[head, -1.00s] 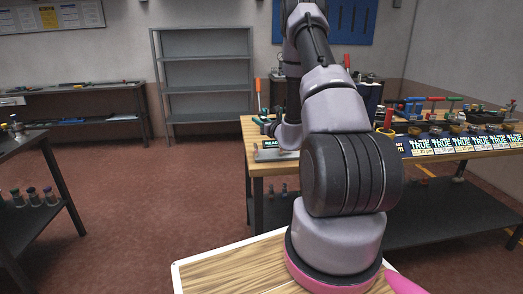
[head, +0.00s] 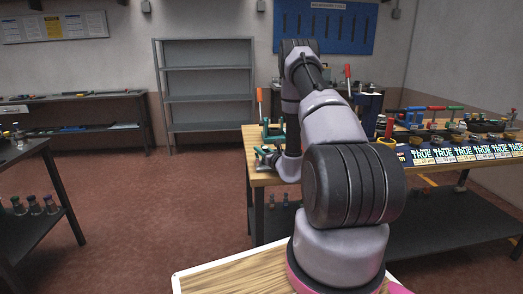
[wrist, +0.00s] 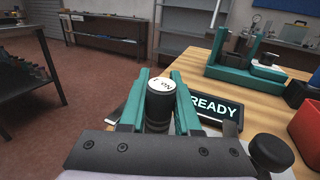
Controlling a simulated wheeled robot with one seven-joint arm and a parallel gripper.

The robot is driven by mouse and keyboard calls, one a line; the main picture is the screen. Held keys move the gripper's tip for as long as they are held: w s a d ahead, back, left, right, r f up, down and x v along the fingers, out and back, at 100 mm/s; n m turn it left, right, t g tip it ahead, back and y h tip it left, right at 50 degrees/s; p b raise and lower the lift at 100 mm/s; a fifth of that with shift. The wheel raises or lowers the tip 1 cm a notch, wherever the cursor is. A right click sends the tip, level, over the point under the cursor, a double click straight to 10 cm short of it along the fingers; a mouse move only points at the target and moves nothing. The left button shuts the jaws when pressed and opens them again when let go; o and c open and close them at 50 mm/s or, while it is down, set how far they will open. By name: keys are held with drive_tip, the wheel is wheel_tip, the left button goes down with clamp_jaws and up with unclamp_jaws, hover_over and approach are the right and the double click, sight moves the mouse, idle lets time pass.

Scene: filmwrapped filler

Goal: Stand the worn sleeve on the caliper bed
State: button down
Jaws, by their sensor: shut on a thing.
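The worn sleeve (wrist: 160,103) is a dark ribbed cylinder with a white, lettered top face. It stands roughly upright between the teal fingers of my gripper (wrist: 159,92), which is shut on it. In the head view my gripper (head: 264,158) is at the left end of the wooden bench, and the sleeve cannot be made out there. A teal fixture (wrist: 236,68) with an upright post and a pale round part, perhaps the caliper, stands on the bench beyond and right of the sleeve. I cannot tell whether the sleeve's hidden base touches anything.
A black display reading READY (wrist: 214,108) is just right of my fingers. A red bin (wrist: 306,130) and a black knob (wrist: 271,151) lie farther right. The bench (head: 252,141) carries several tools and a row of labelled cards (head: 462,153). Floor is clear left of the bench.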

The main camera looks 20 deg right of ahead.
drive_tip(key=c, duration=0.6)
unclamp_jaws()
